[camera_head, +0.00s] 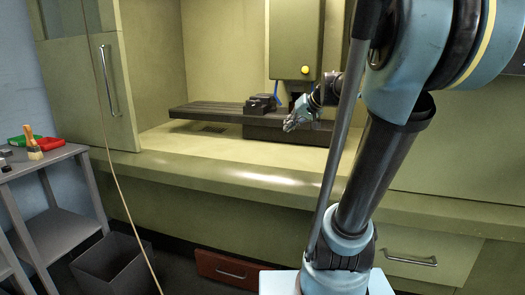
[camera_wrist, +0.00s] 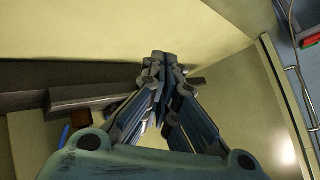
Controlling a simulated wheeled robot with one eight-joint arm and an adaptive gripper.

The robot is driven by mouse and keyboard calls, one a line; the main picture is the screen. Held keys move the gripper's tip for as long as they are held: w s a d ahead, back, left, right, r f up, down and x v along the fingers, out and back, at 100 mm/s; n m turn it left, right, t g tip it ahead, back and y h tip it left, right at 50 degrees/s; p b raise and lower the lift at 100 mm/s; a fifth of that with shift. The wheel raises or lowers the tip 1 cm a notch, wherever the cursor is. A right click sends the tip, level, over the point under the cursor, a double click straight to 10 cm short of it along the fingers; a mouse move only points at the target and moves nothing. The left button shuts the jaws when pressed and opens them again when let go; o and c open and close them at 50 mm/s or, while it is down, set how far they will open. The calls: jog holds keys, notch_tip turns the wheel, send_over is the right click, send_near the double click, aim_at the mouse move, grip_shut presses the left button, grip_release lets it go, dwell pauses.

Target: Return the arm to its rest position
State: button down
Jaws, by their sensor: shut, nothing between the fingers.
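My arm rises from the blue base at the lower right in the head view and bends back into the open machine enclosure. My gripper (camera_head: 290,124) is at the far end, beside the front of the machine table (camera_head: 205,112). In the wrist view my gripper (camera_wrist: 160,62) has its fingertips together with nothing between them. The dark vise-like block (camera_head: 262,103) sits on the machine table just left of and behind the gripper. I cannot tell whether the gripper touches the table. Part of the wrist is hidden by the grey pole and the arm's own links.
The green machine's front ledge (camera_head: 230,176) runs below the arm. A sliding door (camera_head: 85,80) with a handle stands at left. A grey cart (camera_head: 60,158) holds a brush (camera_head: 33,145) and red and green trays. A dark bin (camera_head: 112,268) and a red drawer (camera_head: 228,270) are below.

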jog(key=s+d+f+g+h, duration=0.2)
jog(key=s+d+f+h, duration=0.1)
jog(key=s+f, duration=0.8)
jog(key=s+d+f+g+h, duration=0.3)
jog(key=s+d+f, duration=0.2)
jog(key=s+f, duration=0.7)
jog(key=s, duration=0.4)
jog(key=shift+s+d+m, duration=0.2)
jog(key=shift+s+m, duration=0.1)
jog(key=shift+m, duration=0.1)
jog(key=shift+d, duration=0.1)
